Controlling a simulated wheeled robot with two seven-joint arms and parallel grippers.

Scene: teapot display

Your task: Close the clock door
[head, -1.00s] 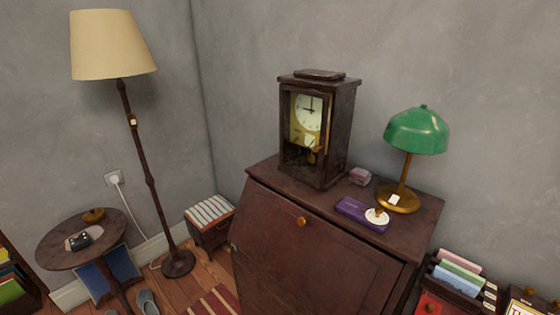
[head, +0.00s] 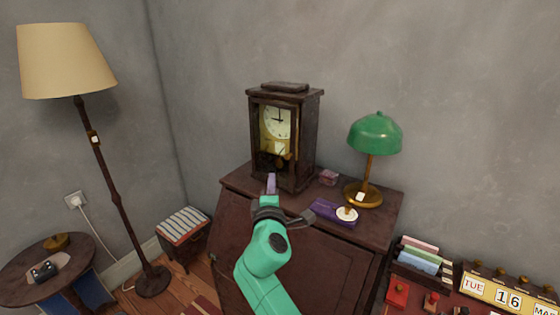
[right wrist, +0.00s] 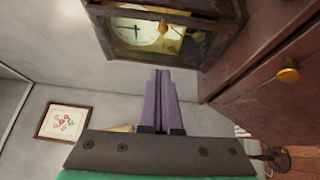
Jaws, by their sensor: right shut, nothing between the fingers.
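A dark wooden clock (head: 312,130) with a pale round dial (head: 278,121) and a pendulum stands on the bureau. Its glazed front faces left and toward me. I cannot tell how far its door stands from the case. The clock (right wrist: 228,12) shows partly cut off at the top of the right wrist view, with a small brass knob (right wrist: 198,36) near it. My right gripper (head: 271,180) is shut and empty, its purple fingers (right wrist: 160,75) together, in front of the clock's lower front and seemingly apart from it. My left gripper is not in view.
On the bureau (head: 235,180) right of the clock are a green lamp (head: 376,134), a purple box (head: 325,209) and a small pink stack (head: 328,177). A floor lamp (head: 65,62) and striped stool (head: 183,226) stand left. Bare wall lies behind.

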